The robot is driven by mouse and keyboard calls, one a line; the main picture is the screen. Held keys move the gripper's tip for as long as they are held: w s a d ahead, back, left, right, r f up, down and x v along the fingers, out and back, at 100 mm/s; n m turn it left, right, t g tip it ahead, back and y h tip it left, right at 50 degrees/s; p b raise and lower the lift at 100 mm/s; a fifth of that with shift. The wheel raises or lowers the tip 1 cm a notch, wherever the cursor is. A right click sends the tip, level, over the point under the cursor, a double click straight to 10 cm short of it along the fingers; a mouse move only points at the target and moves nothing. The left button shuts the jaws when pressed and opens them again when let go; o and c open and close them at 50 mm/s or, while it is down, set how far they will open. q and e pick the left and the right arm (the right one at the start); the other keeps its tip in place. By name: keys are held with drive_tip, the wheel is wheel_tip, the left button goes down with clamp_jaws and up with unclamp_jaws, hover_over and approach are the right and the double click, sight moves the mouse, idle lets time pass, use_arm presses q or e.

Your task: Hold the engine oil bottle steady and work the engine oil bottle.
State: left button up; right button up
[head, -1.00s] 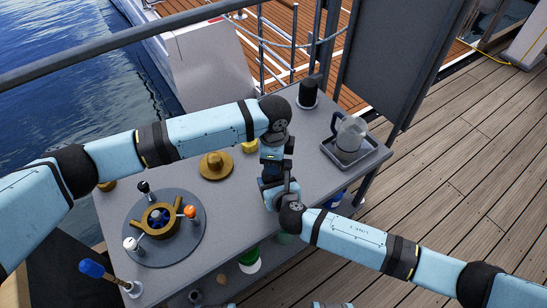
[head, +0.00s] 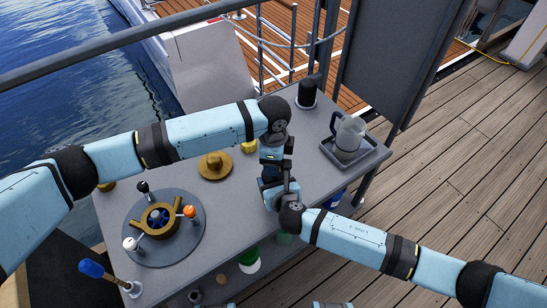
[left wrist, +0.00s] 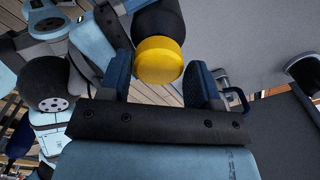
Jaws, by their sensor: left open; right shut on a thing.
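The engine oil bottle shows in the left wrist view as a dark, rounded body (left wrist: 160,20) with a yellow cap (left wrist: 158,60). My left gripper (left wrist: 161,76) is open, with one blue finger on each side of the cap and a gap visible to the right finger. My right gripper (head: 276,190) is at the counter's right part, below the left hand in the head view, and is shut on the bottle. In the head view the two hands hide most or all of the bottle.
A blue-handled lever (head: 92,268) stands at the near left. A green container (head: 249,261) sits lower down.

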use_arm(q)
drive_tip(key=shift+s+a+f, duration=0.2)
drive_tip(key=shift+f, duration=0.35)
drive_tip(key=shift+s+a+f, duration=0.15)
drive_tip(key=shift+a+f, duration=0.05)
drive_tip(key=shift+f, duration=0.3)
use_arm(e)
drive_tip(key=shift+w+a+r, duration=0.15)
drive_tip(key=shift+r, duration=0.2)
drive_tip(key=shift+w+a+r, duration=0.1)
drive_tip(key=shift+r, duration=0.25)
use_arm(q)
drive_tip(key=shift+o, duration=0.2)
use_arm(e)
drive_tip(key=c, duration=0.4)
use_arm(q)
drive_tip(key=o, duration=0.5)
use_arm(e)
drive_tip(key=shift+c, duration=0.2)
use_arm(q)
drive_tip(key=r, duration=1.4)
drive_tip(key=shift+w+d, duration=0.25)
drive_tip(key=shift+d, duration=0.1)
use_arm(e)
drive_tip(key=shift+s+d+f, duration=0.1)
drive_tip(key=shift+d+f, duration=0.05)
drive_tip(key=shift+f, duration=0.3)
drive_tip(key=o, duration=1.8)
drive_tip(key=shift+s, duration=0.1)
